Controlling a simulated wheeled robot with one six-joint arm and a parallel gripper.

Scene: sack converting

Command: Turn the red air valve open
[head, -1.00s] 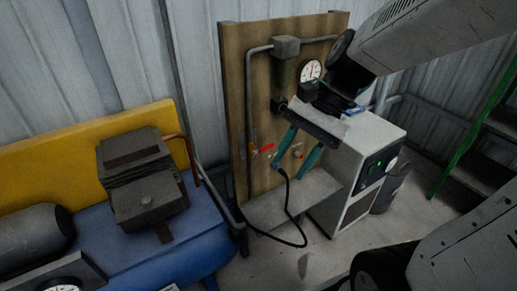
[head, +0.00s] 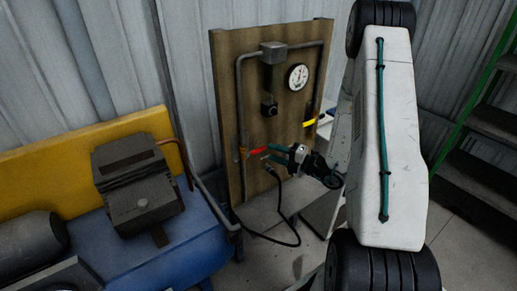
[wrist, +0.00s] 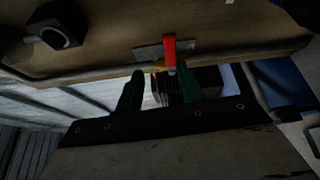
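The red valve handle (head: 257,150) sits on the pipe at the lower left of the wooden panel (head: 228,110). In the wrist view the red handle (wrist: 169,50) stands out from a yellow valve body, against a small plate. My gripper (head: 267,153) reaches in from the right, its green fingers pointing at the handle. In the wrist view my gripper (wrist: 160,76) is open, its fingers apart on either side of the valve. The handle lies closer to the right finger; I cannot tell whether they touch.
A pressure gauge (head: 298,77) and a yellow handle (head: 310,123) are on the panel's right side. A black hose (head: 285,217) loops below my gripper. A blue compressor (head: 120,240) stands at left. Green-railed steps (head: 480,120) are at right.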

